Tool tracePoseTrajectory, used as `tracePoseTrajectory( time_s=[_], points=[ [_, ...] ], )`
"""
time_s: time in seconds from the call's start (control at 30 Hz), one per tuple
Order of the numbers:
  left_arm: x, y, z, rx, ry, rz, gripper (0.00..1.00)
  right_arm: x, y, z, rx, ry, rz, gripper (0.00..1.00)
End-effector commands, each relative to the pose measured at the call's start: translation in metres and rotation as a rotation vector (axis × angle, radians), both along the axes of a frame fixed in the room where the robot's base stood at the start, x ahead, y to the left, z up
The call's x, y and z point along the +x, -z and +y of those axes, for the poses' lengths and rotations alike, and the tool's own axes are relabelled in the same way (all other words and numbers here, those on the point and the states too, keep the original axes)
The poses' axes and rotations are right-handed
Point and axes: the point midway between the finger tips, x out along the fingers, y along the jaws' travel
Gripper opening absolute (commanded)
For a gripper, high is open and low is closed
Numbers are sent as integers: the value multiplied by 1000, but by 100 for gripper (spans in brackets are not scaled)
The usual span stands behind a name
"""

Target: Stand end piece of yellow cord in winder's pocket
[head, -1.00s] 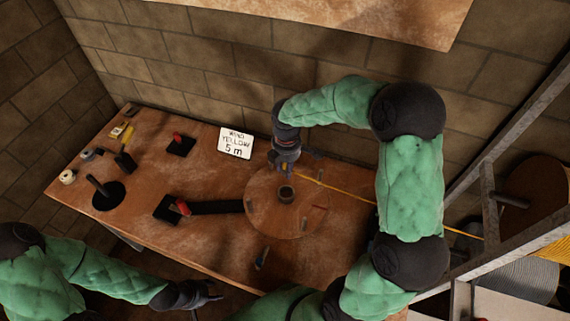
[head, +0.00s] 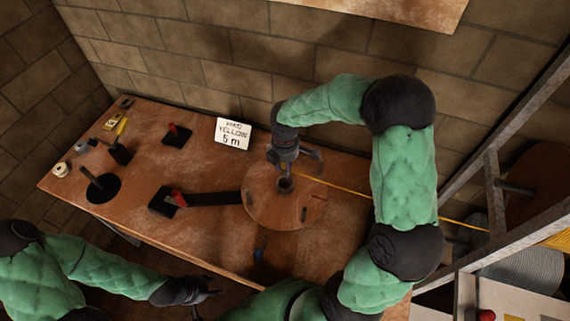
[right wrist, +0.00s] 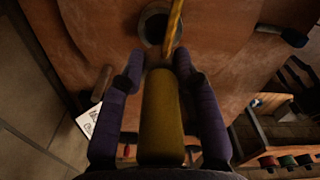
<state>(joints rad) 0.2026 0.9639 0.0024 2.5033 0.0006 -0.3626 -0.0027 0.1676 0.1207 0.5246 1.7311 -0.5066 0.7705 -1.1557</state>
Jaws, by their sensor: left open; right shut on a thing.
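The winder is a round wooden disc (head: 262,212) on the bench, with a dark round cup (head: 285,185) at its middle that looks like the pocket. My right gripper (head: 288,163) is over the disc, at the cup's far side. In the right wrist view it is shut on the thick yellow end piece (right wrist: 162,115). The dark cup (right wrist: 148,30) shows just beyond that piece, partly behind the yellow cord (right wrist: 175,22). Whether the piece touches the cup is unclear. The cord (head: 350,190) runs right, past my arm. My left gripper (head: 208,290) is open and empty, off the bench's front edge.
A sign (head: 233,133) reading yellow, 5 m, stands at the back. A dark post on a round base (head: 102,187) and a white roll (head: 61,169) are at the left. A metal frame (head: 495,200) stands right.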

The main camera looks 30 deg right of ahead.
Motion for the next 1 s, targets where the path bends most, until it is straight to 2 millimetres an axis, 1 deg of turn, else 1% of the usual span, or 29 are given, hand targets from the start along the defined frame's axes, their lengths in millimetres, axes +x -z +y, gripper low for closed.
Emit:
tracePoseTrajectory(
  time_s=[0.1, 1.0],
  points=[
    [0, 7, 0, 0, 0, 0, 46, 0, 10, 0, 0, 0, 0, 0],
    [0, 46, 0, 0, 0, 0, 46, 0, 71, 0, 0, 1, -1, 0]
  ],
)
